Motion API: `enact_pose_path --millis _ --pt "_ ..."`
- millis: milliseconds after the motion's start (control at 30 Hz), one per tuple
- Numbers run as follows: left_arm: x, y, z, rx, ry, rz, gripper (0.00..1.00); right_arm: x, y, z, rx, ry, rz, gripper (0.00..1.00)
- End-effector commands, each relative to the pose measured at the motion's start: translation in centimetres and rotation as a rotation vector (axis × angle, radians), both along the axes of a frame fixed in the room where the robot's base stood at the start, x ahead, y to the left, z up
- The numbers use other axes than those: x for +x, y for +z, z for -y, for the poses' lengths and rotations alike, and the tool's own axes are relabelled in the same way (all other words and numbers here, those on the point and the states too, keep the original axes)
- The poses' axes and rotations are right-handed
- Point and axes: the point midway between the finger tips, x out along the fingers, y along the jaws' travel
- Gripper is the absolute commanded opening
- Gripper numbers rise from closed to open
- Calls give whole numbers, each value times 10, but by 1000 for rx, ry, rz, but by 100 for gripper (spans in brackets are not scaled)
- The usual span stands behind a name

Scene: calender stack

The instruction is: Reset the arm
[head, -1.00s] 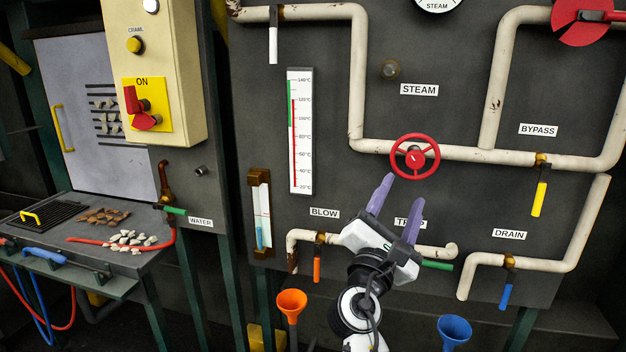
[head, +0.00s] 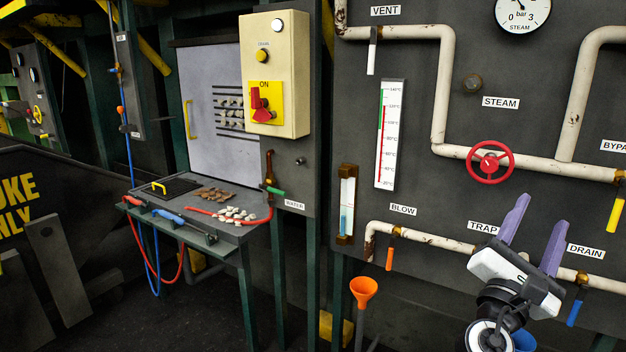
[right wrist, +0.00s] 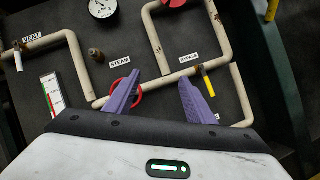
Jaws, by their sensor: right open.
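My right gripper (head: 533,240) is open and empty at the lower right of the head view, in front of the dark pipe panel between the TRAP and DRAIN labels. In the right wrist view its two purple fingers (right wrist: 160,98) stand apart with nothing between them. The red STEAM handwheel (head: 490,162) is above and left of the fingers in the head view. It also shows partly behind the left finger in the right wrist view (right wrist: 138,96). I see no contact with the panel. My left gripper is not in view.
White pipes (head: 440,90) run over the panel. A yellow BYPASS lever (head: 615,213) and a blue DRAIN lever (head: 574,312) are near my right arm. An orange funnel (head: 363,290) stands below. A side table (head: 225,228) holds stones. The floor at lower left is open.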

Motion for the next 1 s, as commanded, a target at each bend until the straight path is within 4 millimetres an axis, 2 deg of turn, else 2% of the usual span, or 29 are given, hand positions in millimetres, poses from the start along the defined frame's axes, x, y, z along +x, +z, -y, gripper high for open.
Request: enact_pose_path --millis 100,267,400,700,733,867,1000 --pt "9 8 0 -3 1 23 31 -5 14 20 -92 -30 1 50" --pt "3 4 -1 -1 2 10 31 -13 38 49 -231 -76 1 50" --pt "0 0 -2 1 3 0 31 -21 64 73 -367 -121 2 50" --pt "-5 -5 -3 4 3 -14 31 -41 122 107 -624 -206 1 50" --pt "-5 -5 -3 4 3 -14 31 -34 99 104 -566 -147 -16 50" --pt "-5 -5 -3 4 3 -14 31 -21 46 104 -395 20 -44 50" --pt "-5 -4 -3 4 3 -12 31 -12 -18 99 -180 187 -80 50"
